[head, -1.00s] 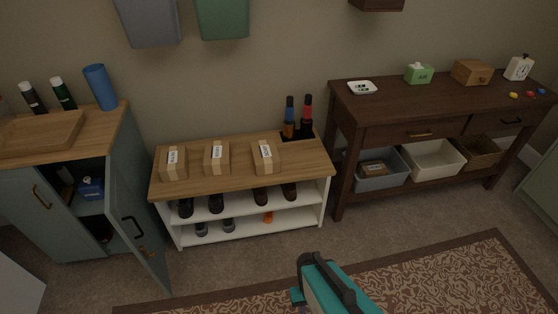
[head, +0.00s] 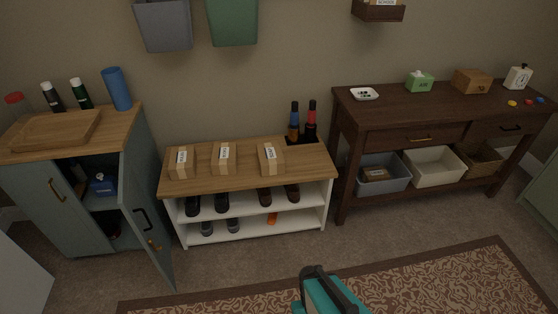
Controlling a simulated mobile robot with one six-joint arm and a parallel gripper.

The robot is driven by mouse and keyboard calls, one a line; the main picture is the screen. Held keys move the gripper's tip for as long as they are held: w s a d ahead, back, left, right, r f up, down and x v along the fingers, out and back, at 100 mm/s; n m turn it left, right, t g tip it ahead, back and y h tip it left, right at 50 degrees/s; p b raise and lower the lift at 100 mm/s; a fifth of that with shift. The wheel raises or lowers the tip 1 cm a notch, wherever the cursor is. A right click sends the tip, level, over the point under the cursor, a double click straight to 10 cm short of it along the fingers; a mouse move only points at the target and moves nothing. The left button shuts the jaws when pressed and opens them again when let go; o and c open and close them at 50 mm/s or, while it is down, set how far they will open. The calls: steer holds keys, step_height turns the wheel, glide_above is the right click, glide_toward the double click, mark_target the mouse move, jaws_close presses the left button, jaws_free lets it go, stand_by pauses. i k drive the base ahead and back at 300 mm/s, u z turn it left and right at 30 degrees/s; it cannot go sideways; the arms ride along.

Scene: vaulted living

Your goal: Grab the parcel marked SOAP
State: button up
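Three brown parcels with white labels lie in a row on the wooden top of the white shoe bench (head: 318,168): a left parcel (head: 189,167), a middle parcel (head: 229,160) and a right parcel (head: 279,161). Their label print is too small to read, so I cannot tell which says SOAP. Another brown labelled box (head: 372,174) sits in the grey bin under the dark table. The bottom of a labelled item (head: 383,2) shows on the wall shelf at the top edge.
A cabinet (head: 45,195) with its door (head: 146,220) ajar stands left of the bench. Two bottles (head: 302,122) stand at the bench's back right. The dark table (head: 440,105) is at right. Carpet lies clear before the bench.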

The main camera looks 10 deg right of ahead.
mark_target(270, 155)
steer(key=u, duration=0.1)
steer(key=i, duration=0.95)
steer(key=u, duration=4.9)
steer(key=i, duration=0.1)
steer(key=z, duration=3.45)
